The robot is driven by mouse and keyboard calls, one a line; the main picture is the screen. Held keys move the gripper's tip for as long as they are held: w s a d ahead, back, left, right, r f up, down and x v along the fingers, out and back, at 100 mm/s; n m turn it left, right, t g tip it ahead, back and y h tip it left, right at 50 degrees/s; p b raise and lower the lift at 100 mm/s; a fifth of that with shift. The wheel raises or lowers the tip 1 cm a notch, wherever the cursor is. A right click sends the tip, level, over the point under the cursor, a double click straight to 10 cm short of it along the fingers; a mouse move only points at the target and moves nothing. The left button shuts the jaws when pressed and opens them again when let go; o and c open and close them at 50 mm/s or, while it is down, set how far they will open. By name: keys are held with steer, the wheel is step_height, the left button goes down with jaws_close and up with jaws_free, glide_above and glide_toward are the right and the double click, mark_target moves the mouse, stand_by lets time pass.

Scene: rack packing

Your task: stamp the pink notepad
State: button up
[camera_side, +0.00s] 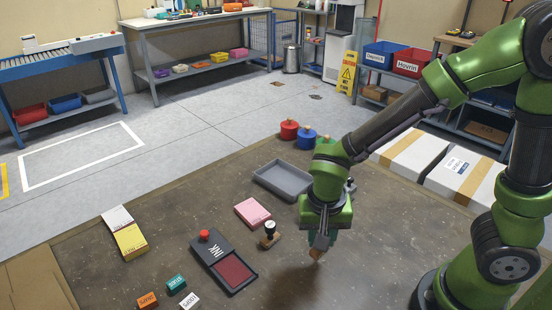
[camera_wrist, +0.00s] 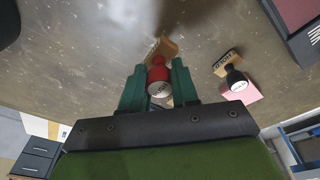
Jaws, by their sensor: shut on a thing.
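The pink notepad (camera_side: 252,213) lies flat on the dark table, left of my gripper; part of it shows in the wrist view (camera_wrist: 246,95). My gripper (camera_side: 321,243) is shut on a red-handled stamp (camera_wrist: 158,80), whose red knob sits between the green fingers. The stamp's wooden base (camera_side: 316,254) shows under the fingers in the side view, seemingly above the table. A black-handled stamp (camera_side: 270,234) with a wooden base stands between the notepad and my gripper. The open ink pad (camera_side: 232,270), dark red inside a black case, lies in front of the notepad.
A grey tray (camera_side: 283,182) lies behind the notepad. A white and a yellow notepad (camera_side: 130,241) lie at the left. Small teal, orange and white blocks (camera_side: 176,284) are at the front. Red and blue canisters (camera_side: 306,139) stand at the back. Table right of the ink pad is clear.

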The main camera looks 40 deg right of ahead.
steer(key=w+a+r+m, duration=0.1)
steer(key=w+a+r, duration=0.2)
steer(key=w+a, duration=1)
steer(key=shift+s+a+f, duration=0.35)
steer(key=shift+a+f, duration=0.05)
steer(key=shift+f, duration=0.5)
steer(key=shift+s+a+f, duration=0.3)
steer(key=shift+a+f, duration=0.05)
steer(key=shift+f, duration=0.5)
steer(key=shift+s+a+f, duration=0.35)
steer(key=shift+a+f, duration=0.05)
steer(key=shift+f, duration=0.5)
steer(key=shift+f, duration=0.65)
step_height(320, 180, up, 7)
steer(key=shift+r, duration=0.1)
stand_by(0.3)
